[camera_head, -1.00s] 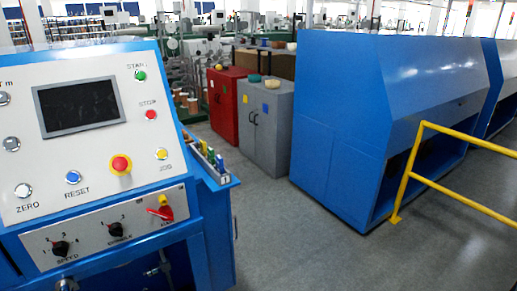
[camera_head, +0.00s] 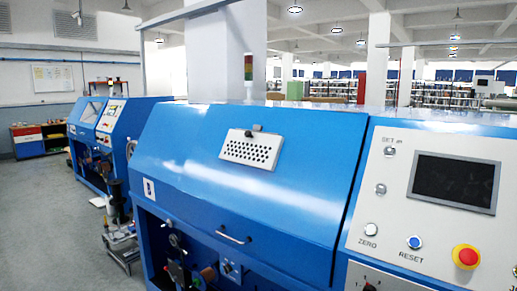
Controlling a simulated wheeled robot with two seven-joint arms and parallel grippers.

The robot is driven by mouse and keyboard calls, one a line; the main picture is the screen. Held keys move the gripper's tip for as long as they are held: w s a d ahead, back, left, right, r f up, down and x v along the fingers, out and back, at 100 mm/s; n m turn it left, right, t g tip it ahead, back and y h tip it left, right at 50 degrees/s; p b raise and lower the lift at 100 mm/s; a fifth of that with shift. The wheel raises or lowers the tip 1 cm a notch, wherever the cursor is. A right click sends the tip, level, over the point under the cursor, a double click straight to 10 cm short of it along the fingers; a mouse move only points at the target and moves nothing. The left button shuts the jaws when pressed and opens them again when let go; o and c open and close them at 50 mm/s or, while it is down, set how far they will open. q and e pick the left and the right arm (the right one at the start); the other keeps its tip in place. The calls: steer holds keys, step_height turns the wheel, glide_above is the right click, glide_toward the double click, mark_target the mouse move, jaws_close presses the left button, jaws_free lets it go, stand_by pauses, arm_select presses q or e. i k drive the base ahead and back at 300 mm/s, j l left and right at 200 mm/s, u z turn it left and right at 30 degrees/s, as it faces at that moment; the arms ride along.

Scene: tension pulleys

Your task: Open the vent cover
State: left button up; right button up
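A white perforated vent plate (camera_head: 249,150) sits on the sloped blue hood (camera_head: 290,190) of the machine in front of me. It lies flat against the hood and looks closed. A small dark knob or latch (camera_head: 257,128) is at its top edge. A silver bar handle (camera_head: 233,238) is near the hood's lower edge. Neither of my grippers is in view.
A control panel (camera_head: 400,200) with a dark screen and buttons stands to the right of the hood. Grey floor (camera_head: 45,220) is free on the left, with another blue machine (camera_head: 112,130) behind.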

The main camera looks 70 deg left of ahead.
mark_target(262, 151)
steer(key=u, duration=2.3)
